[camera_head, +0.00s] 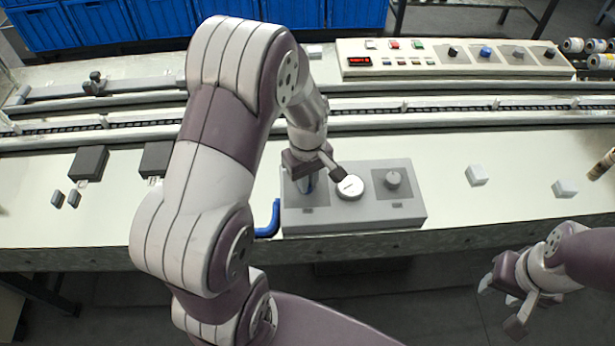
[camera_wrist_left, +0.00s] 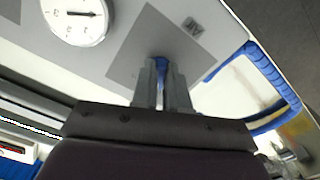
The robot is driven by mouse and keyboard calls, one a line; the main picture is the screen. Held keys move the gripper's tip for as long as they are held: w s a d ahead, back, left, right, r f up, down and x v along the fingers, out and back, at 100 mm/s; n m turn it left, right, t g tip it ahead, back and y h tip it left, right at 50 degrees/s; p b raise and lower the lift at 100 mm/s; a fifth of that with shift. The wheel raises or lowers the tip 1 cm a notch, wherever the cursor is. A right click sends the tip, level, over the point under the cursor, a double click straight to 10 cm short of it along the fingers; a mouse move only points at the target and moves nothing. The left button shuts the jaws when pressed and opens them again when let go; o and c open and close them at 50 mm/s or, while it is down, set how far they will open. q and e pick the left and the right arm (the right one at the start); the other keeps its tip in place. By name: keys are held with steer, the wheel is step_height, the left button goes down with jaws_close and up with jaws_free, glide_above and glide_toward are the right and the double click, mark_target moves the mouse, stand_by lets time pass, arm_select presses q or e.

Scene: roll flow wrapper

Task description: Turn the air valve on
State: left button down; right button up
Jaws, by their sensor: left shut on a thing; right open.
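The air valve is a blue handle (camera_head: 306,184) on a dark square at the left of a grey box (camera_head: 345,223). My left gripper (camera_head: 312,176) comes down over the valve and hides most of it. A round white gauge (camera_head: 350,187) is next to the valve and also shows in the left wrist view (camera_wrist_left: 75,20). My right gripper (camera_head: 507,302) is open and empty, off the table's front edge.
A blue hose (camera_head: 270,222) leaves the box's left side. A control panel (camera_head: 455,62) and conveyor rails (camera_head: 440,108) lie behind.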

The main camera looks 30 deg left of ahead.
arm_select(q)
steer(key=m+p, duration=0.1)
steer(key=m, duration=0.1)
steer(key=m+p, duration=0.1)
steer(key=m, duration=0.2)
steer(key=shift+s+a+r+p, duration=0.1)
steer(key=shift+r+p, duration=0.05)
steer(key=shift+p, duration=0.25)
steer(key=m+p, duration=0.1)
steer(key=m, duration=0.2)
steer(key=shift+a, duration=0.1)
steer(key=shift+m+p, duration=0.65)
steer(key=shift+m, duration=0.75)
steer(key=c, duration=1.1)
jaws_free()
steer(key=shift+c, duration=0.2)
steer(key=shift+a, duration=0.1)
